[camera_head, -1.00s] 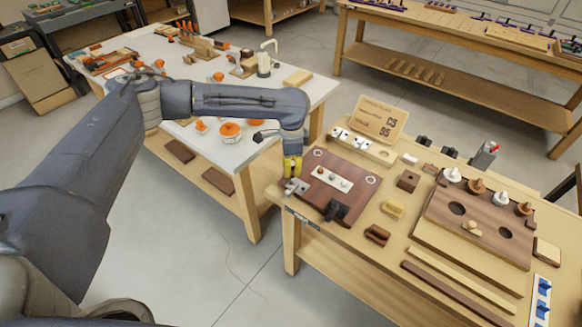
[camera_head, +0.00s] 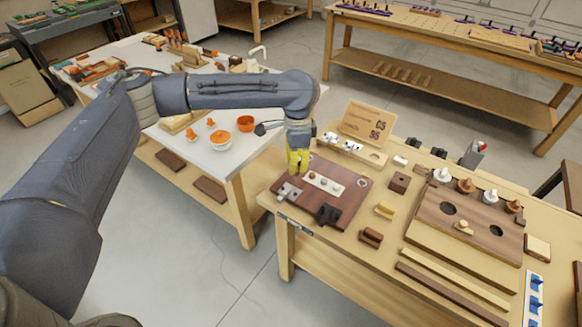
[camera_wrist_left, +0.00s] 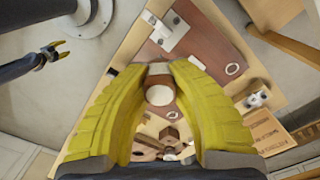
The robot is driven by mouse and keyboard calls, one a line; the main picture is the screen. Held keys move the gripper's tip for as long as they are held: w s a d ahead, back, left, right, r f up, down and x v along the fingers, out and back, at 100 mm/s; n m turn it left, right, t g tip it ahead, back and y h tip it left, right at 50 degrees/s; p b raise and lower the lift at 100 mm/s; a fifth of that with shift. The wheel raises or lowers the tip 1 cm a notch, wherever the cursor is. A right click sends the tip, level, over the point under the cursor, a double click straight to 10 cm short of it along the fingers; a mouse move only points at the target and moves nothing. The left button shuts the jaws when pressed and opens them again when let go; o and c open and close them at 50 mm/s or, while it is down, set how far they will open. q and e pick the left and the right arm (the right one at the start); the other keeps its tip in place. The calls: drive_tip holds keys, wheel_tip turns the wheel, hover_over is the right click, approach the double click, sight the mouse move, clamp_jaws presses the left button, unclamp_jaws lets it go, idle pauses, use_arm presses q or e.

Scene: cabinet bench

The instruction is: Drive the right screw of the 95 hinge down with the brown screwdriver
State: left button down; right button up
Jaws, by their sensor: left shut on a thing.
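My left gripper (camera_head: 298,160) is above the back left part of a dark brown board (camera_head: 345,205). Its yellow fingers are shut on a small brown piece with a pale round end, seemingly the brown screwdriver (camera_wrist_left: 160,95). Its tip is hidden. My right gripper (camera_wrist_left: 54,49) shows far off at the left of the wrist view, fingers apart and empty.
A sign reading 95 (camera_head: 367,121) stands behind. A wooden holder (camera_head: 470,225) with white and brown knobs is at right. Small blocks lie between.

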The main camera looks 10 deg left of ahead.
use_arm(q)
drive_tip(key=shift+f, duration=2.95)
drive_tip(key=shift+f, duration=0.4)
